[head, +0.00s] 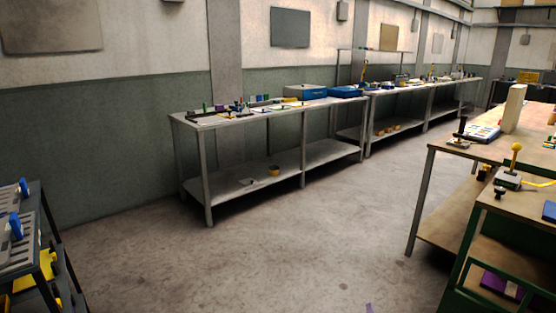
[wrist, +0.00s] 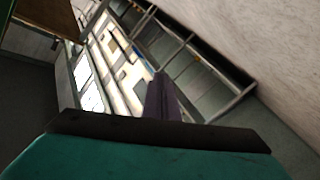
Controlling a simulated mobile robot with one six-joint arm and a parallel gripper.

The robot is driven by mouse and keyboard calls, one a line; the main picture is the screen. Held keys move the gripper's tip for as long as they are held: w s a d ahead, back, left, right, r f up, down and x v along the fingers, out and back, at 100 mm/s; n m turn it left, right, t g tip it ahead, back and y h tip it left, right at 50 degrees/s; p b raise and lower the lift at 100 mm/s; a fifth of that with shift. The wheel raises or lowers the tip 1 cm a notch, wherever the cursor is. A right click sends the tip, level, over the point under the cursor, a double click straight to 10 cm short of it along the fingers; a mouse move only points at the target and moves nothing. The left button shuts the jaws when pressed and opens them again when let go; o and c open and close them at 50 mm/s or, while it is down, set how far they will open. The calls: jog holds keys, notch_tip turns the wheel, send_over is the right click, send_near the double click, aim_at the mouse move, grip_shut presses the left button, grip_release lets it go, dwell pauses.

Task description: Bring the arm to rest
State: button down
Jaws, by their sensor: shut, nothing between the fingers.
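My gripper (wrist: 161,97) shows in the wrist view as a dark, narrow pair of fingers pressed together above my teal wrist housing. It is shut and holds nothing. It appears tilted relative to the room behind it, with nothing seen touching the fingers. My arm is not clearly seen in the head view; a small purple scrap at the bottom edge there is too small to identify.
In the head view, a long grey bench (head: 245,117) with tools and blue boxes stands along the wall. A wooden-topped bench (head: 480,150) is at right, and a dark rack (head: 45,262) with blue-handled items at left. The concrete floor (head: 280,250) between them is clear.

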jog(key=s+a+f+g+y+p, duration=0.1)
jog(key=s+a+f+g+p, duration=0.2)
jog(key=s+a, duration=0.25)
jog(key=s+a+f+m+g+p, duration=0.1)
jog(key=s+a+f+g+p, duration=0.1)
jog(key=s+a+g+p, duration=0.3)
jog(key=s+a+f+g+y+p, duration=0.1)
jog(key=s+a+f+g+p, duration=0.15)
jog(key=s+a, duration=0.3)
jog(key=s+a+r+m+g, duration=0.1)
jog(key=s+g, duration=0.5)
jog(key=s, duration=0.9)
jog(key=s+a+m+g, duration=0.1)
jog(key=s+m+g, duration=0.2)
jog(key=s, duration=1.1)
jog(key=g, duration=0.3)
jog(key=shift+s+a+r+y+p, duration=0.15)
jog(key=shift+s+r+y+p, duration=0.2)
jog(key=shift+r+y, duration=0.05)
